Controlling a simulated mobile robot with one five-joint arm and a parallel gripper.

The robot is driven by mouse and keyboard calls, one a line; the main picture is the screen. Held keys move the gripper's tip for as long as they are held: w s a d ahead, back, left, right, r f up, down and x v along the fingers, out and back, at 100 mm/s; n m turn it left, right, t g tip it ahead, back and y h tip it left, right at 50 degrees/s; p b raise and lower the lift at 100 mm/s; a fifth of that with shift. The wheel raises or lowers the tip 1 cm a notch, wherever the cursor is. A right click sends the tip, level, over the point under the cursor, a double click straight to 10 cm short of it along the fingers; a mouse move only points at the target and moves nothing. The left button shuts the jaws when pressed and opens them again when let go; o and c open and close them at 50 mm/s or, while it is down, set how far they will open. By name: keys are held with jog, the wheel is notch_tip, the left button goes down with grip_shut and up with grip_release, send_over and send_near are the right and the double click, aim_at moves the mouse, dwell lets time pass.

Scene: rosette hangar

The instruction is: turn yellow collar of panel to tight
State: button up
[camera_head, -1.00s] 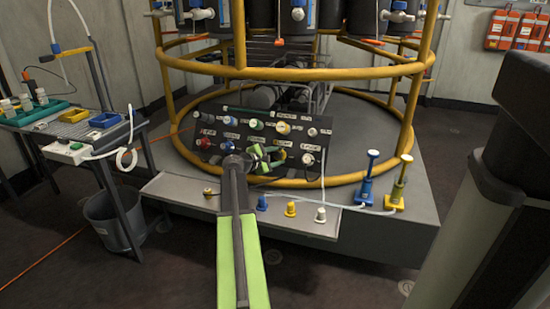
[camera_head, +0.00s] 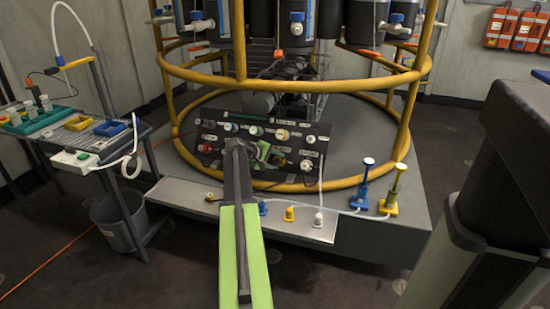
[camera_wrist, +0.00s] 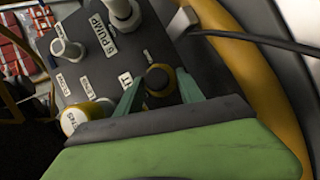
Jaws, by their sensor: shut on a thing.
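The dark sloped panel (camera_head: 225,162) stands inside the yellow ring frame and carries rows of coloured knobs. My gripper (camera_head: 268,152) is at its lower middle, and my wrist hides some knobs there. In the wrist view, the green fingers of my gripper (camera_wrist: 158,84) stand on both sides of a dark-capped knob with a yellowish collar (camera_wrist: 160,89) and are shut on it. The collar's underside and the full finger contact are hidden. Its setting cannot be read.
A white knob (camera_wrist: 122,10) by the PUMP label and a yellow-white knob (camera_wrist: 87,116) are close to my fingers. A yellow rail (camera_head: 300,186) runs below the panel. Blue (camera_head: 366,180) and yellow (camera_head: 393,188) hand pumps stand at right.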

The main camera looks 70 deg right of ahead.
jog(key=m+p, duration=0.1)
jog(key=m+y+p, duration=0.1)
jog(key=m+t+p, duration=0.1)
jog(key=shift+s+d+r+m+y, duration=0.2)
jog(key=shift+r+m+y, duration=0.1)
jog(key=shift+m+y, duration=0.1)
jog(key=shift+s+m+t+y+p, duration=0.1)
jog(key=shift+m+t+y+p, duration=0.3)
jog(key=shift+m+t+p, duration=0.65)
jog(key=shift+f+m+g, duration=0.1)
jog(key=shift+m+g, duration=0.15)
jog(key=shift+m, duration=0.2)
jog(key=o, duration=1.4)
